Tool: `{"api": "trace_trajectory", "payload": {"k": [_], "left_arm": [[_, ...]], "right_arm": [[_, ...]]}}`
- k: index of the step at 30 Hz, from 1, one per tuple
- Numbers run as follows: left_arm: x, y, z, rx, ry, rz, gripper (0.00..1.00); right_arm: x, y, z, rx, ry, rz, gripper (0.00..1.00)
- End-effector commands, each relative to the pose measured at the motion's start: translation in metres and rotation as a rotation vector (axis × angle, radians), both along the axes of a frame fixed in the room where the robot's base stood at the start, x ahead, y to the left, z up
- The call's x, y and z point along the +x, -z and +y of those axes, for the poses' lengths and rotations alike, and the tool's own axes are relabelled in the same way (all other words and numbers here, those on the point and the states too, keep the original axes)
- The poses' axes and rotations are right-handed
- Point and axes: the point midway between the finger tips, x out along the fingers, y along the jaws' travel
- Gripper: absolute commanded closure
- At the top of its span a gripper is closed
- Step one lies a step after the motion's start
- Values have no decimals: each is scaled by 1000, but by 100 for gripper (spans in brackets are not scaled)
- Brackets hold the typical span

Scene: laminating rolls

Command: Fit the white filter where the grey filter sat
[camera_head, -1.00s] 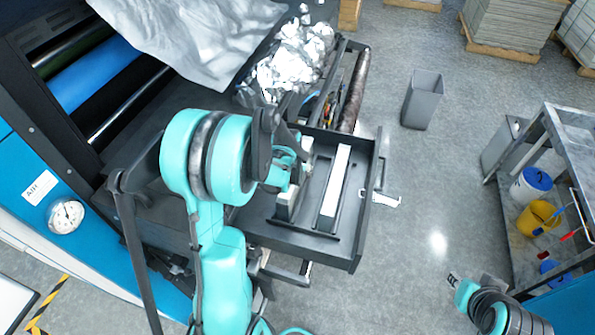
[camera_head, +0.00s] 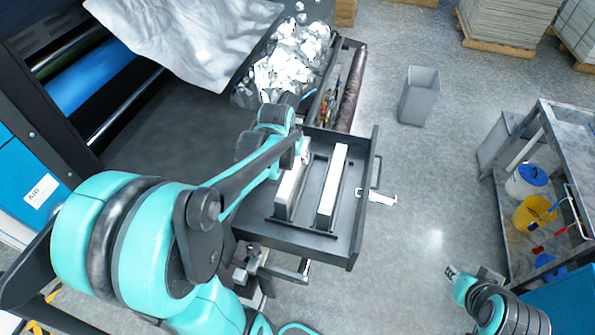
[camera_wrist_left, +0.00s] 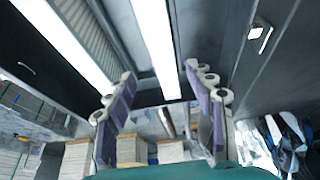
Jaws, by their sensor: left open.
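An open dark drawer (camera_head: 345,235) holds two long pale-topped filters side by side. The left filter (camera_head: 290,187) shows a white top edge and a greyish side; the right filter (camera_head: 334,182) shows a white top. In the left wrist view, one filter (camera_wrist_left: 68,42) has grey pleats beside its white edge, and another white bar (camera_wrist_left: 155,40) lies between my fingers in the picture. My left gripper (camera_wrist_left: 160,78) is open and empty; in the head view its fingers are mostly hidden by my arm near the drawer's far end. My right gripper (camera_head: 453,274) is low at right, away from the drawer.
Crumpled foil (camera_head: 290,60) and a dark roll (camera_head: 352,90) lie beyond the drawer. The blue machine (camera_head: 40,190) stands at left. A grey bin (camera_head: 420,95) and a cart (camera_head: 520,235) with buckets are at right.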

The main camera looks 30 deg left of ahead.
Motion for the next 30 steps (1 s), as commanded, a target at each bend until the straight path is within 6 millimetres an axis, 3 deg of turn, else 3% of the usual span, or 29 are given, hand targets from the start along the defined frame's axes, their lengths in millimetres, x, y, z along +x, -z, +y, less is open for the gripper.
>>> {"api": "trace_trajectory", "payload": {"k": [5,9,15,21,30], "left_arm": [[-34,-27,-45,13,59,-50,46],[-75,-44,-87,23,124,-112,46],[-122,-46,-125,26,197,-185,46],[-141,-43,-138,25,227,-218,46],[-141,-43,-138,24,228,-221,46]], "right_arm": [[0,0,0,0,0,0,74],[0,0,0,0,0,0,74],[0,0,0,0,0,0,74],[0,0,0,0,0,0,74],[0,0,0,0,0,0,74]]}}
